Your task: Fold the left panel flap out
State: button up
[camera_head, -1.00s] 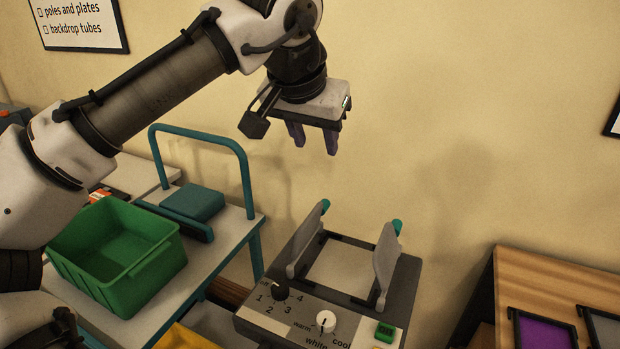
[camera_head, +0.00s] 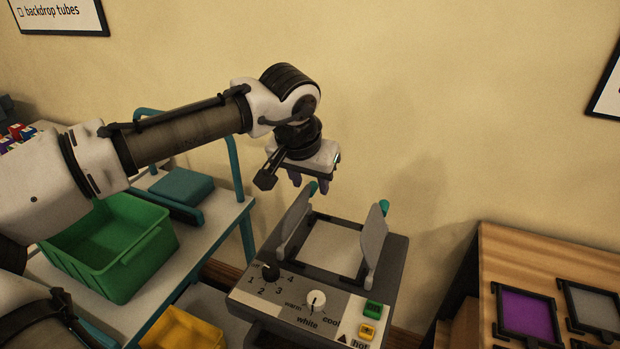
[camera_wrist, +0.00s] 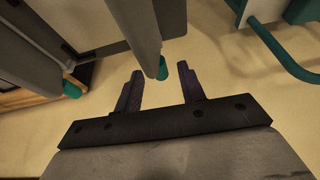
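The left panel flap (camera_head: 292,222) stands nearly upright on the left side of the grey panel box (camera_head: 335,248). It has a teal tip (camera_head: 313,187) at its top far corner. The right flap (camera_head: 375,243) also stands upright. My gripper (camera_head: 309,184) is above and behind the left flap, pointing down. In the wrist view my gripper (camera_wrist: 159,85) has its two purple fingers apart, and the left flap's teal tip (camera_wrist: 162,69) shows between or just beyond them. Nothing is gripped. Whether the fingers touch the tip cannot be told.
The box front carries a black knob (camera_head: 270,271), a white knob (camera_head: 316,300) and a green button (camera_head: 372,309). A trolley with a green crate (camera_head: 110,250) stands to the left. A wooden table (camera_head: 545,252) with framed filters is to the right. The wall is close behind.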

jog(key=shift+w+f, duration=0.1)
jog(key=shift+f, duration=0.15)
grip_shut()
